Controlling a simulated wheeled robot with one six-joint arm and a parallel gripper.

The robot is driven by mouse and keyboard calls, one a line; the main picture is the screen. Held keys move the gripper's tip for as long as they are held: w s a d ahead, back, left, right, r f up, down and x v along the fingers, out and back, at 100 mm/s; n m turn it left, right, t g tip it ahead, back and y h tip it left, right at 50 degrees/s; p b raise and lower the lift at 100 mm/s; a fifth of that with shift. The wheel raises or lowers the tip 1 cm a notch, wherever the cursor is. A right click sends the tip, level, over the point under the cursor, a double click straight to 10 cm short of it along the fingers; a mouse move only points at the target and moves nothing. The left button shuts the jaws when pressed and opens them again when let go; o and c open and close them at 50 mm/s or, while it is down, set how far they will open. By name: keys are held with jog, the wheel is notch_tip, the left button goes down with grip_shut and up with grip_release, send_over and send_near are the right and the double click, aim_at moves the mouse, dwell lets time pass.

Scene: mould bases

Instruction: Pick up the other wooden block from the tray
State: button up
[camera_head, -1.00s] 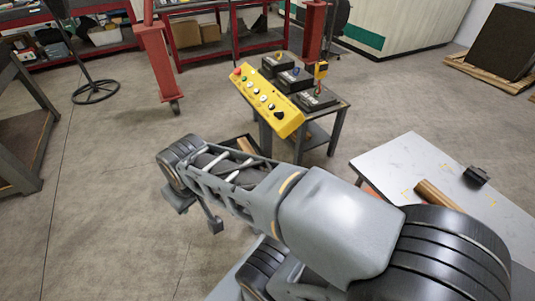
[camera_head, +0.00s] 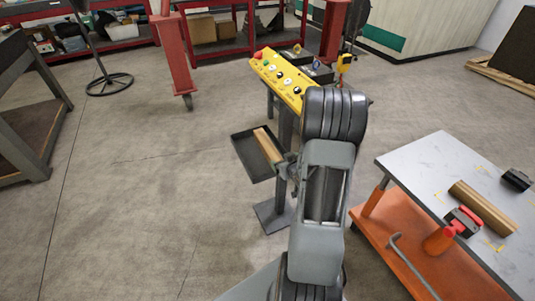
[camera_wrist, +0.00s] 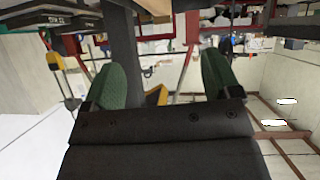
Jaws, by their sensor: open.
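A long wooden block (camera_head: 268,146) lies in the black tray (camera_head: 256,170) on a stand in the middle of the head view. Its near end comes close to my gripper (camera_head: 291,168), which is partly hidden by my arm. In the wrist view my gripper (camera_wrist: 162,75) has its two green fingers wide apart, with nothing held between them. I cannot tell whether the gripper touches the block. Another wooden block (camera_head: 482,207) lies on the grey table top (camera_head: 425,160) at the right.
A yellow control panel (camera_head: 277,80) stands just behind the tray. On the table lie a black piece (camera_head: 516,180) and a red-and-black tool (camera_head: 463,222). The orange lower shelf (camera_head: 385,243) holds a metal bar. Open floor lies left of the tray.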

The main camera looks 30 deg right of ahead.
aim_at(275, 155)
jog(key=shift+t+y, duration=0.3)
jog(key=shift+t, duration=0.3)
jog(key=f+x, duration=0.1)
jog(key=x, duration=0.3)
jog(key=s+f+b+x, duration=0.1)
jog(key=x, duration=0.4)
jog(key=d+f+x, duration=0.1)
jog(key=x, duration=0.4)
jog(key=shift+s+d, duration=0.1)
jog(key=shift+s, duration=0.05)
jog(key=shift+c, duration=0.4)
jog(key=c, duration=1)
jog(key=shift+c, duration=0.5)
jog(key=shift+r, duration=0.15)
